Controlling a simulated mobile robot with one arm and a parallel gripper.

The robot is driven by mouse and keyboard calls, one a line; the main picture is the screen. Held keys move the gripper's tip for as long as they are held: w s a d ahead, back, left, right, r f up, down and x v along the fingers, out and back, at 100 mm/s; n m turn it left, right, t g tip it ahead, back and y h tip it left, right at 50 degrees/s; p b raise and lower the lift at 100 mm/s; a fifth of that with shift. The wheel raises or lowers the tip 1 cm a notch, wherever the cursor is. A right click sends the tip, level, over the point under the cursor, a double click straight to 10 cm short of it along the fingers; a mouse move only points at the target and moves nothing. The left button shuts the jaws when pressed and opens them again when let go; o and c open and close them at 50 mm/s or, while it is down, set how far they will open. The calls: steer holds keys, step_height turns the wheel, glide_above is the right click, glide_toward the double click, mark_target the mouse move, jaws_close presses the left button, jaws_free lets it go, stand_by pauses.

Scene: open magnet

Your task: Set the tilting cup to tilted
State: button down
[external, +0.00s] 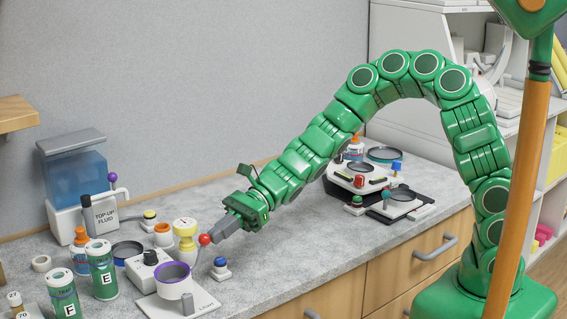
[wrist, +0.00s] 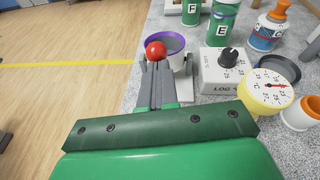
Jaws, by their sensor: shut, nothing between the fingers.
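The tilting cup (external: 174,280) is a white cup with a purple rim on a flat white base plate (external: 205,301) near the counter's front edge. It looks about upright. A thin curved lever beside it ends in a red ball (external: 205,239). In the wrist view the cup (wrist: 176,58) is just past the red ball (wrist: 156,50). My gripper (external: 216,233) is shut and empty, its tips right at the red ball; I cannot tell whether they touch. In the wrist view the closed fingers (wrist: 156,80) point at the ball and hide the lever below it.
A white box with a black knob (external: 150,257), a yellow gauge (external: 185,230) and green canisters (external: 102,268) crowd the cup's left and back. A blue-topped button (external: 221,265) stands to its right. The counter (external: 300,250) is clear farther right, under my arm.

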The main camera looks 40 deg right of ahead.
steer(key=a+r+h, duration=0.6)
steer(key=a, duration=0.4)
steer(key=shift+a+m, duration=0.15)
steer(key=shift+m, duration=0.15)
stand_by(1.3)
steer(key=shift+r, duration=0.1)
stand_by(0.4)
steer(key=v, duration=1.3)
stand_by(0.4)
